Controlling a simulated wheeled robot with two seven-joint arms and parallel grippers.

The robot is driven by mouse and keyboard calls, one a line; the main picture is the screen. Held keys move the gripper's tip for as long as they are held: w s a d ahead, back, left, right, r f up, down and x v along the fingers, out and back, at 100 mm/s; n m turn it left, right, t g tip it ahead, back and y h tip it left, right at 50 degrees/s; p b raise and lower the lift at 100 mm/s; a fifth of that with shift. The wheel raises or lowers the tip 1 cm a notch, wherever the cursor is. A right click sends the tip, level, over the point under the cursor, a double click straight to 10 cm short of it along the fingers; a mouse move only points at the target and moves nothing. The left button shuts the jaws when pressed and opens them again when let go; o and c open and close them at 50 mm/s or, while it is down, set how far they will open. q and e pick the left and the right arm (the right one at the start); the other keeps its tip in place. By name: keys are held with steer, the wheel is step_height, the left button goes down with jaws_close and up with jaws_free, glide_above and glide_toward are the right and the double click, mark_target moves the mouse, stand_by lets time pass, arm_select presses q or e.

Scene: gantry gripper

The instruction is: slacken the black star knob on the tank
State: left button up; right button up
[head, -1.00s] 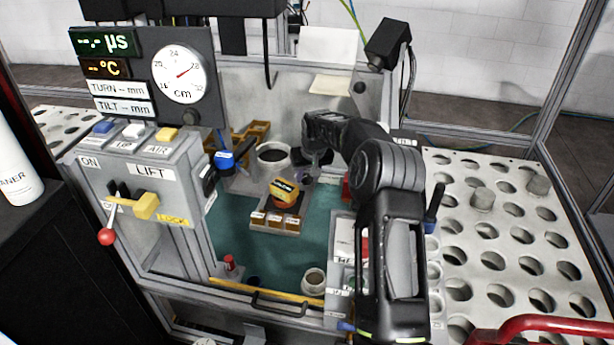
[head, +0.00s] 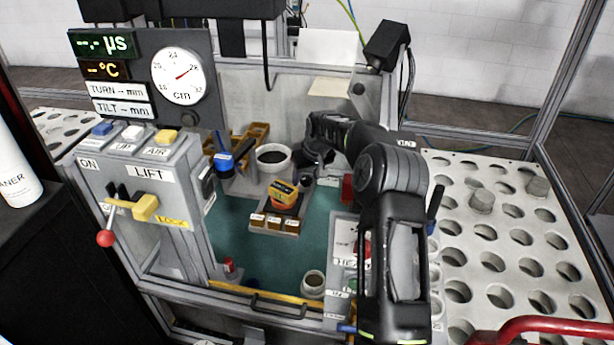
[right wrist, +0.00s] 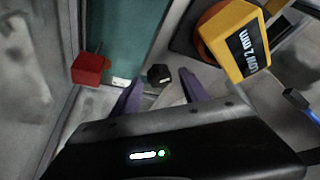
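A small black knob (right wrist: 158,74), which looks like the star knob, shows in the right wrist view just beyond and between the fingertips of my right gripper (right wrist: 161,80). The two purple fingers are apart, one on each side of the knob in the picture; I cannot tell whether they touch it. In the head view my right gripper (head: 317,160) is at the back of the bay, right of the white pot, with its fingers and the knob hidden by the hand and arm. My left gripper is not in view.
A yellow-orange block labelled LOW 2 mm (right wrist: 235,42) is close right of the fingers in the wrist view. A red block (right wrist: 90,68) is to their left. A white pot (head: 273,158) with dark contents and a blue-topped tool (head: 223,162) stand left of the gripper.

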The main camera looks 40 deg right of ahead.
steer(key=shift+o, duration=0.2)
steer(key=shift+r, duration=0.1)
steer(key=b+v, duration=0.1)
steer(key=v, duration=0.6)
steer(key=shift+r, duration=0.25)
steer(key=shift+s, duration=0.15)
